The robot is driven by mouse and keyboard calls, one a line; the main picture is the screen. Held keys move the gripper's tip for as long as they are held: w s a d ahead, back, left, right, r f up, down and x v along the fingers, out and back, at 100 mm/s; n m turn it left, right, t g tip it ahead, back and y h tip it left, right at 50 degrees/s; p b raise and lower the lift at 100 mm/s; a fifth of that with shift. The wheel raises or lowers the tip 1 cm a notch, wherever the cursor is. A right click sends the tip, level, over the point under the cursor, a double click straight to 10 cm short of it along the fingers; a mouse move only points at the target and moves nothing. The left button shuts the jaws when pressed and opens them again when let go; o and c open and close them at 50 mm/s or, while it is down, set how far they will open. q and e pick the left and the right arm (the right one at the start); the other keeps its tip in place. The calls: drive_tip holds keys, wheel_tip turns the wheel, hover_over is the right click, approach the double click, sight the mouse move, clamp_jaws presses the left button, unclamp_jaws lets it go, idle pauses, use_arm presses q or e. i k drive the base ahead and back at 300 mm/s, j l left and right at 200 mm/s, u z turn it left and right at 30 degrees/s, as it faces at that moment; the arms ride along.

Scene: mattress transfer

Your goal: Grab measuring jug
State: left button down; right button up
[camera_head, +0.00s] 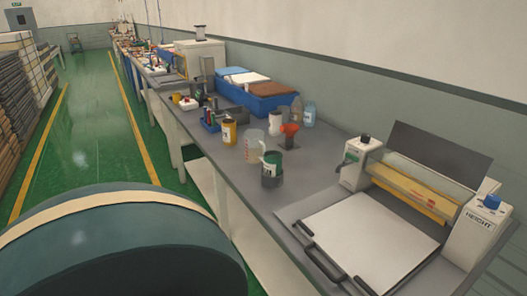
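The measuring jug (254,147) is a clear, see-through jug with reddish markings, standing upright on the long grey bench (322,168) near the middle of the view. A dark green container (271,172) stands just in front of it and to the right, overlapping its lower right edge in the picture. An orange-topped item (289,134) stands behind it to the right, and a yellow-brown jar (229,132) to its left. Neither of my grippers is in view.
A machine (415,185) with a white plate (370,240) and black handles takes up the bench's near right end. Blue bins (258,103) stand farther back. Green floor (85,140) with yellow lines runs left of the bench. A large teal rounded shape hides the lower left.

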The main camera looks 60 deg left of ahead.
sight(254, 140)
drive_tip(key=u, duration=1.9)
drive_tip(key=i+j+z, duration=0.1)
drive_tip(key=z, duration=0.25)
drive_tip(key=i+j+z, duration=0.1)
drive_tip(key=j+z, duration=0.6)
drive_tip(key=i+j+z, duration=0.1)
drive_tip(key=j+z, duration=0.35)
drive_tip(key=j, duration=1.6)
